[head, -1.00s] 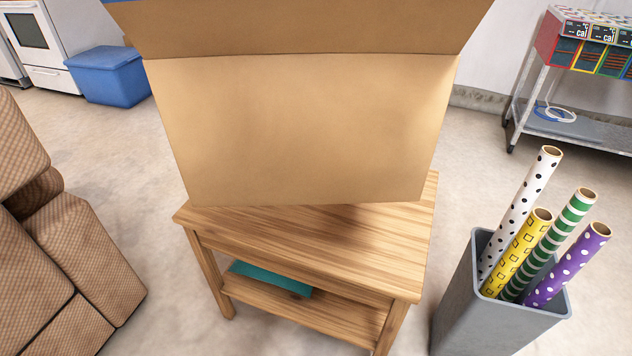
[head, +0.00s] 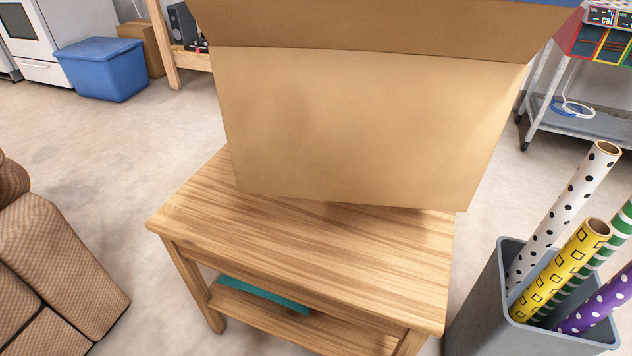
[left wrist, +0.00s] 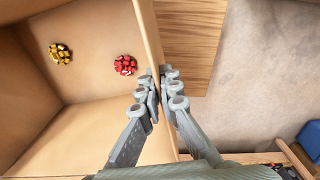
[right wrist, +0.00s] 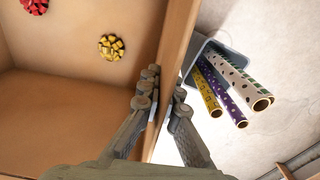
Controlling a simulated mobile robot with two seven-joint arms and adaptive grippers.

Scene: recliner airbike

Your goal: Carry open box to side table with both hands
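The open cardboard box (head: 360,125) is in the middle of the head view, over the back right of the wooden side table (head: 290,250). Whether its bottom touches the tabletop I cannot tell. My left gripper (left wrist: 162,82) is shut on one box wall (left wrist: 150,40), one finger inside and one outside. My right gripper (right wrist: 164,84) is shut on the opposite wall (right wrist: 176,45) in the same way. A red bow (left wrist: 125,65) and a gold bow (left wrist: 60,52) lie inside. Both grippers are out of the head view.
A grey bin (head: 480,310) of patterned wrapping rolls (head: 565,270) stands close to the table's right side. A brown recliner (head: 60,270) is at left. A blue bin (head: 102,70) is at the back left. A teal item (head: 262,295) lies on the lower shelf. The front left tabletop is bare.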

